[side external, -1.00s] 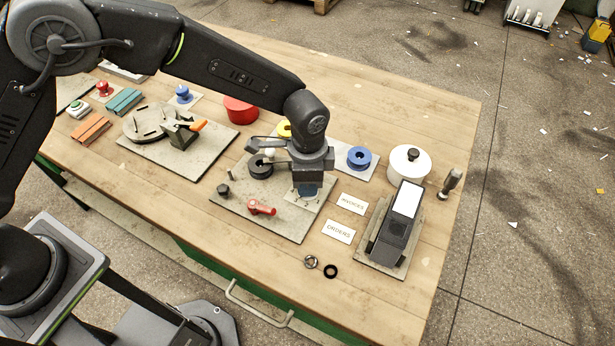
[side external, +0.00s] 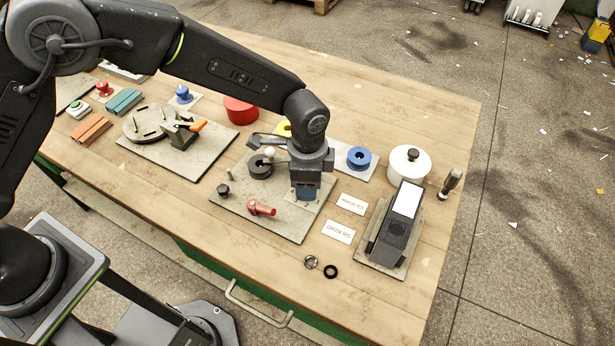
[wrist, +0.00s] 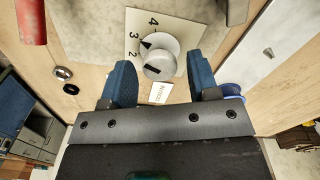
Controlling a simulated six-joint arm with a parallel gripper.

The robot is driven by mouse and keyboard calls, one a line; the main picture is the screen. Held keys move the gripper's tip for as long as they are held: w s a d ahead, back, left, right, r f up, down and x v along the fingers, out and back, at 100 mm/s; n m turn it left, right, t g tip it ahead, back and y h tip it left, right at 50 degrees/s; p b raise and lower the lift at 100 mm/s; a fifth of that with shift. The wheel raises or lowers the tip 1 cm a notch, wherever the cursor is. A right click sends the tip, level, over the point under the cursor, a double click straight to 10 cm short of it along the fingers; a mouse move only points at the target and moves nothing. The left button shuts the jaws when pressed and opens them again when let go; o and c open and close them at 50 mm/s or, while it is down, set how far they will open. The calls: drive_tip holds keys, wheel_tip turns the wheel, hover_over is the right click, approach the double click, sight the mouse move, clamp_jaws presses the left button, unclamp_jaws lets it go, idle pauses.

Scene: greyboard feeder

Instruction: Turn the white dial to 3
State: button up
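The white dial (wrist: 160,57) sits on a pale plate (wrist: 183,30) printed with 2, 3 and 4 in the wrist view. Its black pointer faces the upper left, towards the 3. My gripper (wrist: 160,78) is open, with one blue finger to each side of the dial's near edge and visible gaps between. I cannot tell the fingers' height relative to the dial. In the side view my gripper (side external: 305,196) points down over the plate and hides the dial.
A red handle (side external: 262,208) and a black knob (side external: 223,190) share the grey board (side external: 285,229). A black scanner-like device (side external: 393,232) stands to the right. INVOICES (side external: 352,204) and ORDERS (side external: 339,231) cards lie between them.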

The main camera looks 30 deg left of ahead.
wheel_tip(320, 180, up, 14)
drive_tip(key=shift+f, duration=0.1)
idle(0.6)
idle(0.4)
drive_tip(key=s+a+r+n+t, duration=0.1)
drive_tip(key=s+a+r+n, duration=0.2)
drive_tip(key=a+r, duration=0.4)
drive_tip(key=s+a+r+n+t, duration=0.25)
drive_tip(key=s+a+r, duration=0.2)
drive_tip(key=a, duration=0.45)
drive_tip(key=s+a+n, duration=0.2)
drive_tip(key=s+a, duration=0.1)
drive_tip(key=s, duration=0.1)
drive_tip(key=s+a+n+t, duration=0.1)
drive_tip(key=s+a+n, duration=0.2)
drive_tip(key=s, duration=0.1)
drive_tip(key=s+a+n+t, duration=0.1)
drive_tip(key=s+a+n, duration=0.2)
drive_tip(key=s, duration=0.1)
drive_tip(key=shift+s+a+f, duration=0.15)
drive_tip(key=shift+s+f, duration=0.05)
drive_tip(key=shift+s, duration=0.1)
